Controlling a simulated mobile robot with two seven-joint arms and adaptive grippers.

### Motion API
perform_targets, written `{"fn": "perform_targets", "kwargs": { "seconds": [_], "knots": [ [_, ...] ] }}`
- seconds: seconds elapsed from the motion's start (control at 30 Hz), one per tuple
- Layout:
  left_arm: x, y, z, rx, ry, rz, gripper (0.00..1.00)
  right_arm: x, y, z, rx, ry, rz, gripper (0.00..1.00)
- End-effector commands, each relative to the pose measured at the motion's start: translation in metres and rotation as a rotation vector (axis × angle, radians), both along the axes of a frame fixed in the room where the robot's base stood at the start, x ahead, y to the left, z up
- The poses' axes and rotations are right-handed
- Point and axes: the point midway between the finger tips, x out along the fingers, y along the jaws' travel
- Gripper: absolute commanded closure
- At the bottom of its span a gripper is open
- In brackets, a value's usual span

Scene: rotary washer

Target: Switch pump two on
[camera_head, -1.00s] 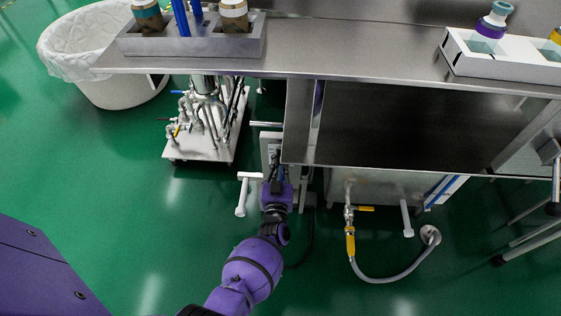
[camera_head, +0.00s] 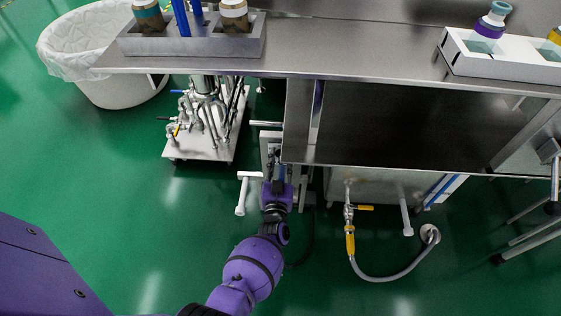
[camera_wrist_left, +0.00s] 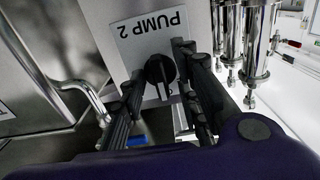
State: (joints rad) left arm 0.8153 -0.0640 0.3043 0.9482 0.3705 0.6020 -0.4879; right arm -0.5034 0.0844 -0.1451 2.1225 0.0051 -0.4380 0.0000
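A white panel labelled PUMP 2 (camera_wrist_left: 152,34), its lettering upside down, faces the left wrist camera. A black rotary knob (camera_wrist_left: 158,70) sits on it with its pointer reaching down in the picture. My left gripper (camera_wrist_left: 158,62) is open, with one dark finger on each side of the knob. I cannot tell whether either finger touches it. In the head view, my left gripper (camera_head: 275,160) is at the pale control box (camera_head: 266,138) by the bench's edge. The knob is hidden there. My right gripper is not in view.
A steel bench (camera_head: 370,45) overhangs the area to the right of my left gripper. A wheeled cart with pipes (camera_head: 208,120) stands to the left. A yellow-handled valve and hose (camera_head: 350,240) are at the right. Green floor is clear at the left.

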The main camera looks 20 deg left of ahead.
Motion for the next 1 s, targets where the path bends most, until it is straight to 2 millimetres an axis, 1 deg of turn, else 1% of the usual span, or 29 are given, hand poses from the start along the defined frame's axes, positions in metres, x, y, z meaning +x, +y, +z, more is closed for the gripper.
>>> {"fn": "perform_targets", "kwargs": {
  "seconds": [0.17, 0.27, 0.37, 0.6, 0.7, 0.8, 0.9, 1.0],
  "knots": [
    [0.0, 0.0, 0.0, -0.001, -0.001, 0.0, 0.7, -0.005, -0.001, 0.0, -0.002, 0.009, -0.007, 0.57],
    [-0.006, -0.002, 0.0, -0.002, 0.0, 0.0, 0.7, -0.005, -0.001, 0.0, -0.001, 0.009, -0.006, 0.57],
    [-0.02, -0.006, -0.001, -0.002, 0.001, 0.0, 0.7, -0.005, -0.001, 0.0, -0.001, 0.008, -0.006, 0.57],
    [-0.069, -0.02, -0.001, -0.002, 0.002, 0.001, 0.7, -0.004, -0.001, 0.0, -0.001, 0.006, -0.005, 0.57],
    [-0.088, -0.025, -0.001, -0.002, 0.003, 0.001, 0.7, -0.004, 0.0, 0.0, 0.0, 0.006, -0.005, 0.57],
    [-0.102, -0.029, 0.0, 0.0, 0.001, 0.001, 0.7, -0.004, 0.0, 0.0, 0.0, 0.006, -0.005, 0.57],
    [-0.111, -0.032, 0.0, 0.0, 0.0, 0.001, 0.7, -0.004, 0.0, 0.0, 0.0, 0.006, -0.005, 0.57],
    [-0.115, -0.033, 0.0, 0.0, -0.001, 0.0, 0.7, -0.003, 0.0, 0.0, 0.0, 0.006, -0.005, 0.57]
  ]
}}
